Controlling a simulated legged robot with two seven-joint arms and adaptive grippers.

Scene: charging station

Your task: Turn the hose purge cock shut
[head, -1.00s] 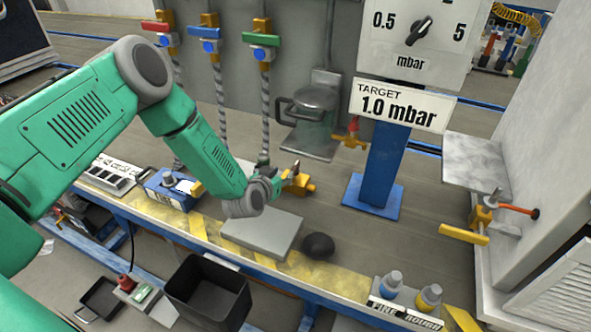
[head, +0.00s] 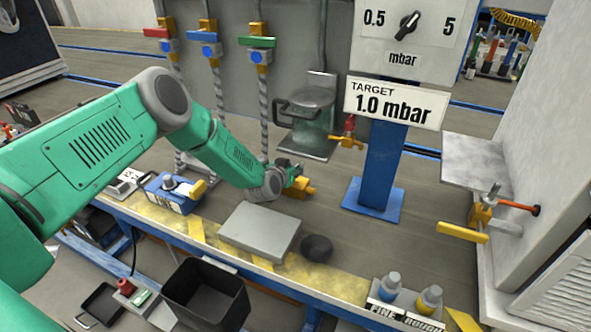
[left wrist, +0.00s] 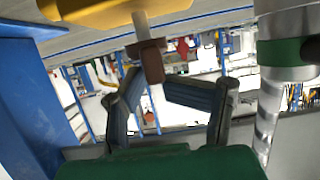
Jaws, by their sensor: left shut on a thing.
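A yellow cock body (head: 304,187) sits at the back of the bench, beyond the grey block; I take it for the hose purge cock. My left gripper (head: 296,172) is at it, and hides part of it in the head view. In the left wrist view the yellow body (left wrist: 110,12) is at the top, with a pale stem coming down to a small brown handle piece (left wrist: 151,62). The fingers of my left gripper (left wrist: 152,76) are closed on this handle piece. The handle's exact angle is hard to tell. My right gripper is not in view.
Three hoses with red, green and blue (head: 210,51) cocks hang behind. A blue post (head: 382,170) stands to the right. A grey block (head: 262,230) and a dark round object (head: 316,248) lie in front. A yellow-handled valve (head: 462,233) is at the right.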

